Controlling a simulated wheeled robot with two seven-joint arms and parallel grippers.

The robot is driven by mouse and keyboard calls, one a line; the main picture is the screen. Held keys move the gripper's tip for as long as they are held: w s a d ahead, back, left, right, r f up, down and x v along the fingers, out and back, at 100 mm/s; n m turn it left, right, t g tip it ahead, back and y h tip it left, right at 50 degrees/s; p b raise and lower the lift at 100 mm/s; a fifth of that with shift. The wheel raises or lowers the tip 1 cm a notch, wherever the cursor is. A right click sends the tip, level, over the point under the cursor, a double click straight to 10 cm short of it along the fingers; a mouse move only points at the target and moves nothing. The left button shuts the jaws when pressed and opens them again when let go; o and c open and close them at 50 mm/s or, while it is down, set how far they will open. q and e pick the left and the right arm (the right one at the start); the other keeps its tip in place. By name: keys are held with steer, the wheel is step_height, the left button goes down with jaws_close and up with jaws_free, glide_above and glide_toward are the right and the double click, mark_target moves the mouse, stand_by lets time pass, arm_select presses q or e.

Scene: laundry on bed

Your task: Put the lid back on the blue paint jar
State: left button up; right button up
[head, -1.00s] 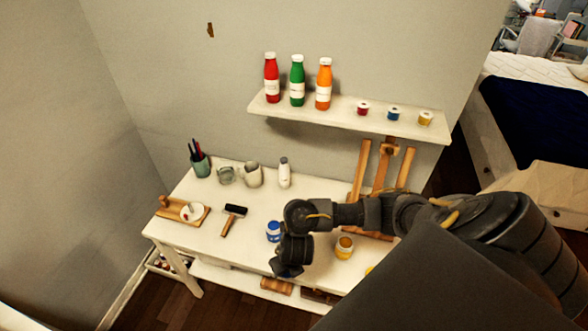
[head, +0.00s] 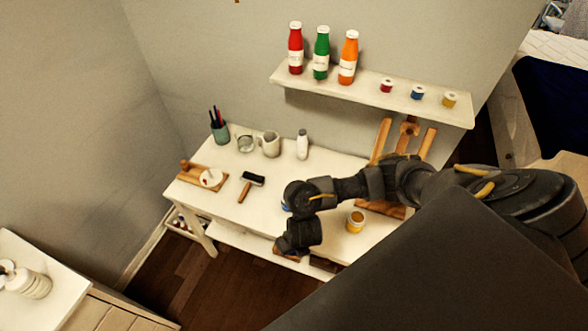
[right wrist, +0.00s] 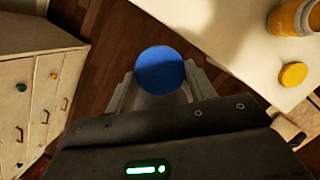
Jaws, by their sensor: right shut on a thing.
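My right gripper (right wrist: 160,85) is shut on a blue round lid (right wrist: 160,68), whose flat top faces the wrist camera. In the head view the gripper (head: 280,252) is low, by the table's front edge, and the lid cannot be made out there. In the wrist view dark floor lies behind the lid, so it is out beyond the table edge. The blue paint jar (head: 286,207) stands on the white table, mostly hidden behind my right arm; only a small blue part shows. My left gripper is not in view.
A yellow jar (head: 355,221) stands right of my arm; a yellow lid (right wrist: 293,74) lies near it. Bottles stand on the shelf (head: 400,104). A white cabinet (head: 70,280) is at lower left.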

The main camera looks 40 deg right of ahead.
steer(key=shift+w+a+r+m, duration=0.2)
steer(key=shift+w+m, duration=0.1)
steer(key=shift+w, duration=0.1)
steer(key=w+a+r+m+g+h+b, duration=0.3)
steer(key=w+r+m+b, duration=0.4)
steer(key=m, duration=0.8)
steer(key=d+r+m+g+y+b, duration=0.3)
steer(key=r+m+b, duration=0.4)
steer(key=r+m, duration=0.5)
steer(key=m, duration=0.6)
steer(key=shift+s+d+y, duration=0.3)
steer(key=shift+s, duration=0.05)
steer(key=shift+r, duration=0.1)
